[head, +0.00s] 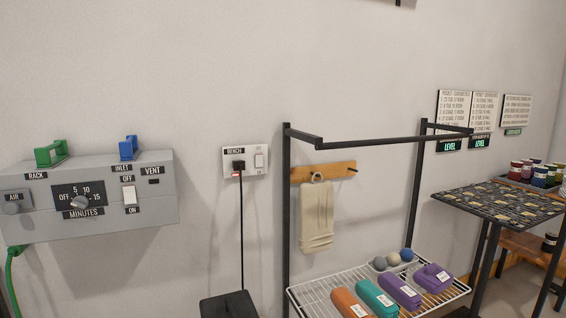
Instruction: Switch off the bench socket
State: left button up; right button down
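The bench socket (245,160) is a white wall plate labelled BENCH, in the middle of the head view. A black plug (238,165) sits in its left half, with a black cord hanging down from it. A rocker switch (259,160) is on its right half; which way it is pressed is too small to tell. A small red mark shows just below the plug. Neither of my grippers is in the head view.
A grey control box (95,195) with a dial, a switch and green and blue levers is on the wall at left. A black frame (286,220) with a white wire shelf (315,295) stands right of the socket. A black box (228,305) is below. A dark table (500,205) stands at right.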

aim_at(259, 158)
jog(key=z, duration=0.25)
jog(key=i, duration=0.6)
jog(key=u, duration=1.5)
